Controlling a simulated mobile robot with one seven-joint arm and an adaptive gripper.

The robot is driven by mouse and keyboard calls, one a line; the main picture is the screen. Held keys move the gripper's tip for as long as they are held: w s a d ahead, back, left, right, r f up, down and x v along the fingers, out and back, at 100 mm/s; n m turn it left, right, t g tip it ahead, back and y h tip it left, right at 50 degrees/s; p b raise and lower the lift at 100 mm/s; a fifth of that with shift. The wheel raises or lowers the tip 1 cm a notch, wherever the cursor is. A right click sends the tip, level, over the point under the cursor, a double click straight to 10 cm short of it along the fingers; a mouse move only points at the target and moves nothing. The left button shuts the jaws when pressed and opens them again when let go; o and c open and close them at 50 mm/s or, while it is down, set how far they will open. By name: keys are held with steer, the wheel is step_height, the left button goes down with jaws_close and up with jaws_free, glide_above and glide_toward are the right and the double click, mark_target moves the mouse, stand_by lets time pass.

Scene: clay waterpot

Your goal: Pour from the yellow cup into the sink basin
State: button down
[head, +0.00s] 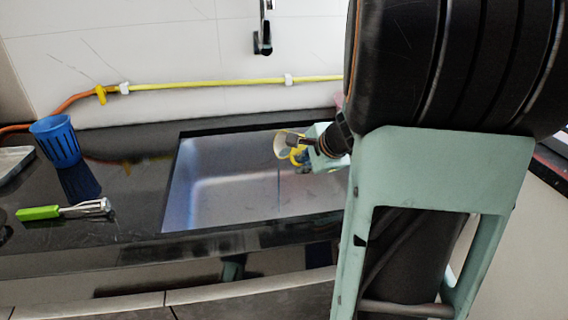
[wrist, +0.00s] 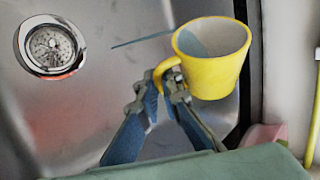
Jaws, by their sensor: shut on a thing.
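The yellow cup (wrist: 215,78) is in the upper right of the wrist view, its pale inside facing the camera. A blue-grey patch shows inside the cup; I cannot tell what it is. My gripper (wrist: 165,88) is shut on the cup's handle. In the head view the cup (head: 281,147) shows small over the right part of the sink basin (head: 215,190), tilted, with its mouth toward the left. My gripper (head: 304,158) is just right of it, partly hidden by my arm. The basin (wrist: 95,90) also lies below the gripper in the wrist view.
The drain (wrist: 50,47) is at the upper left of the wrist view. A faucet (head: 262,40) hangs above the basin's back. A blue cup (head: 56,140) and a green-handled utensil (head: 65,210) are on the left counter. A pink thing (wrist: 264,134) lies beside the basin.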

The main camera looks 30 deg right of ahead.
steer(key=shift+f+t+h+b, duration=0.2)
steer(key=shift+t+h+b, duration=0.35)
steer(key=shift+b, duration=1.25)
steer(key=shift+n+h+b, duration=0.25)
steer(key=shift+n+b, duration=0.05)
steer(key=shift+r, duration=0.2)
